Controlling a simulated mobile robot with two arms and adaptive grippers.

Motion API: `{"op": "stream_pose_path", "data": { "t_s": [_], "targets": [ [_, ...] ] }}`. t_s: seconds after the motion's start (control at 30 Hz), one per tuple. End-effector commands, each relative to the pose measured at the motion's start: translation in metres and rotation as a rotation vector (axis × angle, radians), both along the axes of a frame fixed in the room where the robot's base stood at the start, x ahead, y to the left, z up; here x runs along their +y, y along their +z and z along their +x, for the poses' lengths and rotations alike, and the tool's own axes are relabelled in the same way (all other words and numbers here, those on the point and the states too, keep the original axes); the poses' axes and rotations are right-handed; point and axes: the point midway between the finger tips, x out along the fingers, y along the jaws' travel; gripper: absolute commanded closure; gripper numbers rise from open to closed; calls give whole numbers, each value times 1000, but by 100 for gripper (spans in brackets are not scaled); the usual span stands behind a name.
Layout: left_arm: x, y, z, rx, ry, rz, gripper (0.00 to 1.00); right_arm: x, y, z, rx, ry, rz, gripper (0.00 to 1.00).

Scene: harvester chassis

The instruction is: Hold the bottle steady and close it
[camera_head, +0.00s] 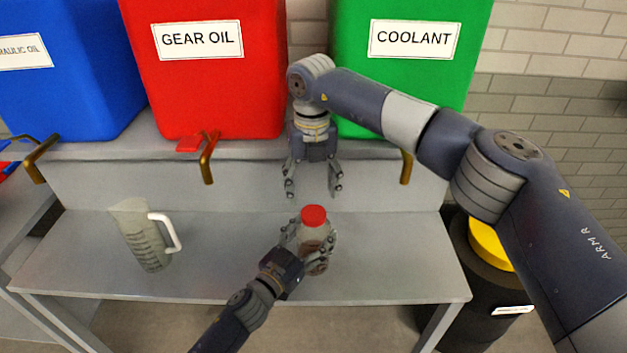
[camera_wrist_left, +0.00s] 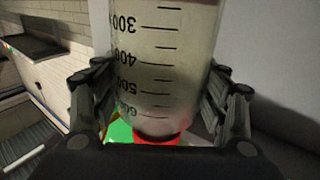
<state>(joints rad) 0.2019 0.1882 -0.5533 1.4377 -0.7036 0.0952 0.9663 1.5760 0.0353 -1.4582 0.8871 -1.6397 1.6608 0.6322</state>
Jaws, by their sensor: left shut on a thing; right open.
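The bottle (camera_head: 312,230) stands upright on the grey bench, with a red cap (camera_head: 314,216) on its top. In the left wrist view the bottle (camera_wrist_left: 165,65) is clear with a printed scale, and the red cap (camera_wrist_left: 158,138) shows at the lower edge. My left gripper (camera_head: 308,246) is shut on the bottle's body, its fingers on both sides. My right gripper (camera_head: 314,192) is open and empty, pointing down above and behind the cap, apart from it. I cannot tell how tightly the cap sits.
A measuring jug (camera_head: 146,238) stands on the bench (camera_head: 230,280) at the left. Red gear oil (camera_head: 205,80), green coolant (camera_head: 405,85) and blue (camera_head: 70,75) containers stand on the shelf behind, with brass taps (camera_head: 208,160) jutting forward. A black barrel (camera_head: 480,270) is at the right.

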Motion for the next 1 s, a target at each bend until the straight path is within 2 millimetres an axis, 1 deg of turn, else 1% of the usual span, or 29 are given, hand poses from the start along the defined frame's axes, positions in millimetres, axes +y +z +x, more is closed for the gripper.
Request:
{"op": "stream_pose_path", "data": {
  "t_s": [0.1,0.3,0.4,0.5,0.6,0.7,1.0],
  "targets": [
    [0,0,0,-1,1,1,99,0,4,0,1,223,0,38],
    [0,0,0,-1,1,1,99,-1,9,1,0,589,0,38],
    [0,0,0,-1,1,1,99,-2,11,0,2,737,0,38],
    [0,0,0,-1,1,1,99,-2,13,0,3,849,0,38],
    [0,0,0,-1,1,1,99,-2,14,1,3,921,0,38],
    [0,0,0,-1,1,1,99,-2,14,1,3,956,0,38],
    [0,0,0,0,1,0,99,-2,14,1,3,963,0,38]
  ]
}}
